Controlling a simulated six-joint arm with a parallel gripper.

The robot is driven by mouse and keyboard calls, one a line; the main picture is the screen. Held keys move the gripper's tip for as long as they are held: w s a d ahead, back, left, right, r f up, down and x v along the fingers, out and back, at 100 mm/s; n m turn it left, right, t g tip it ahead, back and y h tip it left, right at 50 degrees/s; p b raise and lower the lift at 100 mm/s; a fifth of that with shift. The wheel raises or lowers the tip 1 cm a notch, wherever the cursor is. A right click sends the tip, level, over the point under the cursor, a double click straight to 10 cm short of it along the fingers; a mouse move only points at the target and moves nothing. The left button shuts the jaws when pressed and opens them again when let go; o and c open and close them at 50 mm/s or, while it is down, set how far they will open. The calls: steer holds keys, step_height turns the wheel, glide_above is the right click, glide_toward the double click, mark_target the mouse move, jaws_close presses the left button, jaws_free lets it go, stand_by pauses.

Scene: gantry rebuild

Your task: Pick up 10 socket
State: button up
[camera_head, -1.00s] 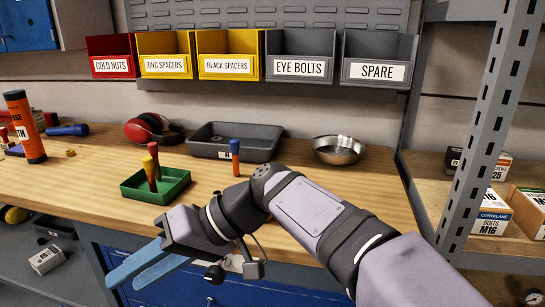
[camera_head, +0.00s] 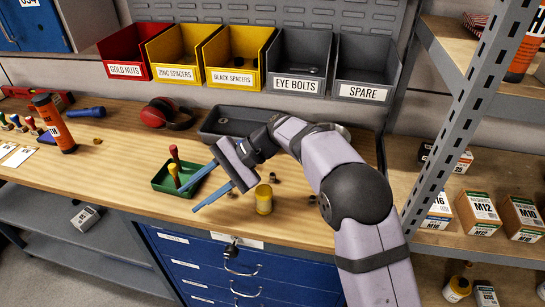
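My gripper (camera_head: 187,200) points left and down over the wooden bench, its two blue fingers apart with nothing seen between them. Small dark round pieces, which look like sockets, lie on the bench: one (camera_head: 273,178) right of the gripper's base, one (camera_head: 312,199) farther right beside my arm, and one (camera_head: 231,194) close to the lower finger. Their sizes cannot be read, so I cannot tell which is the 10 socket. A green tray (camera_head: 164,185) with red- and yellow-handled tools is just left of the fingers.
A yellow jar (camera_head: 264,199) stands right of the gripper. A grey tray (camera_head: 215,119) lies behind, partly covered by my arm. An orange-and-dark tube (camera_head: 54,123) and blue flashlight (camera_head: 86,112) are at left. Labelled bins (camera_head: 298,61) hang above. The bench between tube and green tray is mostly clear.

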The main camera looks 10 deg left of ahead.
mark_target(273, 181)
steer(key=w+d+m+p, duration=0.2)
steer(key=w+d+m+t+y+p, duration=0.1)
steer(key=w+d+m+p, duration=0.1)
steer(key=w+m, duration=0.1)
steer(key=w+d+m+p, duration=0.3)
steer(key=shift+w+r, duration=0.15)
steer(key=shift+w, duration=0.05)
steer(key=w+d+m, duration=0.1)
steer(key=d, duration=0.1)
steer(key=w+d+f+m+t+b, duration=0.1)
steer(key=w+d, duration=0.1)
steer(key=w+d+m+t+y, duration=0.1)
steer(key=d+m, duration=0.1)
steer(key=shift+w+d+f+b, duration=0.1)
steer(key=shift+w+f+b, duration=0.25)
steer(key=shift+w+b, duration=0.05)
steer(key=w+d+m+b, duration=0.1)
steer(key=d, duration=0.1)
steer(key=d+f+m+t+y+b, duration=0.1)
steer(key=w+d+f+m+t+b, duration=0.1)
steer(key=d, duration=0.1)
steer(key=shift+w+d+f, duration=0.25)
steer(key=shift+w+d, duration=0.05)
steer(key=shift+d, duration=0.05)
steer(key=shift+d+t+y+b, duration=0.3)
steer(key=shift+t+b, duration=0.1)
steer(key=shift+t, duration=0.1)
steer(key=shift+p+x, duration=0.8)
steer(key=shift+x, duration=1.8)
